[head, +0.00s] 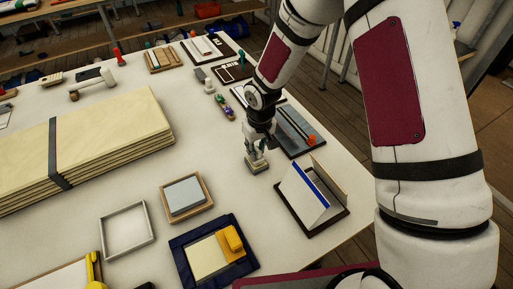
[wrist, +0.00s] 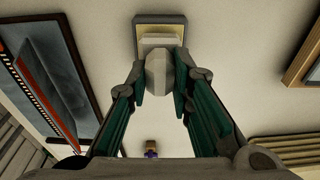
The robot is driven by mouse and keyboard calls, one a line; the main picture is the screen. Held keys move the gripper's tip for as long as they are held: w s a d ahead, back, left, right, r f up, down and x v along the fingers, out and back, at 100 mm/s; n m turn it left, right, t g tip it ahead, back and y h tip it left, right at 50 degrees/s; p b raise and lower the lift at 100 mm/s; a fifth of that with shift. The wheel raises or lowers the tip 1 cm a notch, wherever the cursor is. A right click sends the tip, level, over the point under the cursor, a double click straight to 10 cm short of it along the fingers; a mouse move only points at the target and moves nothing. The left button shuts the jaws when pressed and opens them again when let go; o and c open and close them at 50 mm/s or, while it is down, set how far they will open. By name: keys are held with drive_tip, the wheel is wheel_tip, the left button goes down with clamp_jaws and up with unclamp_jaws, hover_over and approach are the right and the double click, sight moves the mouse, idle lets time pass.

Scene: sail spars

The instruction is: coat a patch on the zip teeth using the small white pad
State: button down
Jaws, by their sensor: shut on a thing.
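My gripper (wrist: 159,85) is closed on the pale, faceted knob of the small white pad (wrist: 157,68). In the head view my gripper (head: 256,150) points down over the table. The pad's underside is hidden; beneath it is a small block or dish with a yellowish top (head: 258,166), also in the wrist view (wrist: 143,23). I cannot tell whether pad and block touch. The zip teeth appear as a dotted strip along an orange-red edge on a dark board (wrist: 60,62), left in the wrist view. In the head view this board (head: 303,148) lies just right of my gripper, with an orange piece at its near end.
An upright white card in a dark-based stand (head: 312,200) is close at the near right. A framed grey plate (head: 187,196) and a navy tray with a yellow block (head: 187,250) lie nearer. Folded cream cloth (head: 90,140) fills the left. Bare table surrounds my gripper on the left.

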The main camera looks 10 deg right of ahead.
sight(257, 148)
drive_tip(key=shift+f, duration=0.35)
idle(1.1)
drive_tip(key=shift+r, duration=0.1)
drive_tip(key=shift+r+p, duration=0.85)
drive_tip(key=shift+r, duration=2.6)
